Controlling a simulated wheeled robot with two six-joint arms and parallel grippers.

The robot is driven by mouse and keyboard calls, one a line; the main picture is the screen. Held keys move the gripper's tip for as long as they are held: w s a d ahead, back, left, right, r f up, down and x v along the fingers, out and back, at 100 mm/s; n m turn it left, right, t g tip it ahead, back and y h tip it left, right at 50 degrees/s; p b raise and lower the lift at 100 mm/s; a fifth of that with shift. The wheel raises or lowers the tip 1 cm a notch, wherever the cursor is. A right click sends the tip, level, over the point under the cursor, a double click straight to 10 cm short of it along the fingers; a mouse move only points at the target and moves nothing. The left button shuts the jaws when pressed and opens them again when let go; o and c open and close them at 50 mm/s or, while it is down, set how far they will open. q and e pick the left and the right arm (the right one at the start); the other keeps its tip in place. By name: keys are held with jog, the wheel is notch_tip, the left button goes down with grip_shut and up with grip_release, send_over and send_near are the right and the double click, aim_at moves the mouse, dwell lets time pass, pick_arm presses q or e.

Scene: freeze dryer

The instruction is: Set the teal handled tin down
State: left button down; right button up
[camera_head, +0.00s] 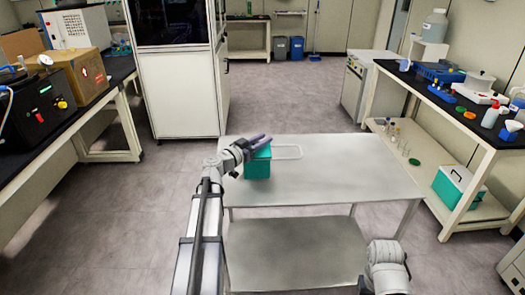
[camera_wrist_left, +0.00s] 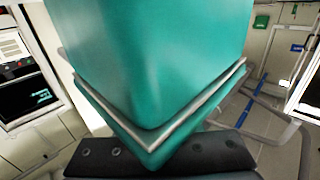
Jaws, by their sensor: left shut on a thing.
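The teal tin (camera_head: 257,167) is at the far left part of the metal table (camera_head: 335,185). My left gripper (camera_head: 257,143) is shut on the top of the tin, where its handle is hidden. In the left wrist view the tin (camera_wrist_left: 165,60) fills the middle, with a rim band around it close to the dark jaw (camera_wrist_left: 160,155). I cannot tell whether the tin's base touches the table. Only part of my right arm shows at lower right; its gripper is out of view.
The tabletop right of the tin is clear, apart from a pale loop (camera_head: 287,152) beside the tin. A second teal box (camera_head: 458,188) with a white top sits on the lower shelf of the right bench. A white cabinet (camera_head: 180,95) stands behind the table, and black-topped benches flank both sides.

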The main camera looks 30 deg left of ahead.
pick_arm(q)
notch_tip(320, 180, down, 3)
jog(key=shift+f+b, duration=0.1)
jog(key=shift+b, duration=1.1)
jog(key=c, duration=1.1)
grip_release()
jog(key=shift+f, duration=0.1)
jog(key=o, duration=0.5)
